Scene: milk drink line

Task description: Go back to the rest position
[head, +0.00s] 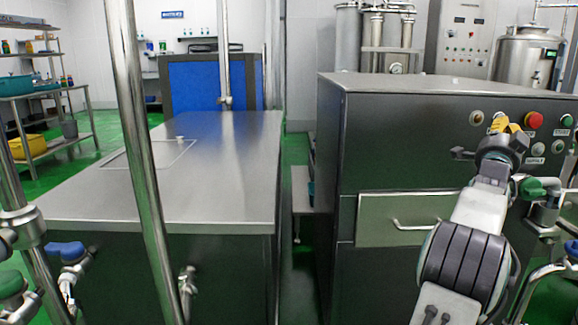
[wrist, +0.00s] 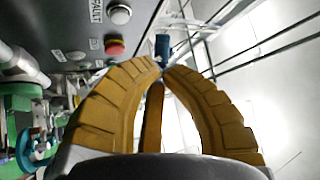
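My gripper (head: 507,124) is at the right of the head view, raised in front of the control panel (head: 560,150) of a dark steel cabinet. In the wrist view its yellow fingers (wrist: 163,70) curve inward and their tips come together, with nothing seen held between them. A narrow yellow-brown piece shows between the two fingers. In the wrist view a red button (wrist: 115,46) and a white button (wrist: 120,14) on the panel lie to the left of the fingertips, apart from them. A blue part (wrist: 162,46) shows just beyond the tips.
The red button (head: 534,120) also shows in the head view. A drawer (head: 400,218) with a handle is in the cabinet's front. A steel table (head: 225,160) stands at left, with a narrow gap before the cabinet.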

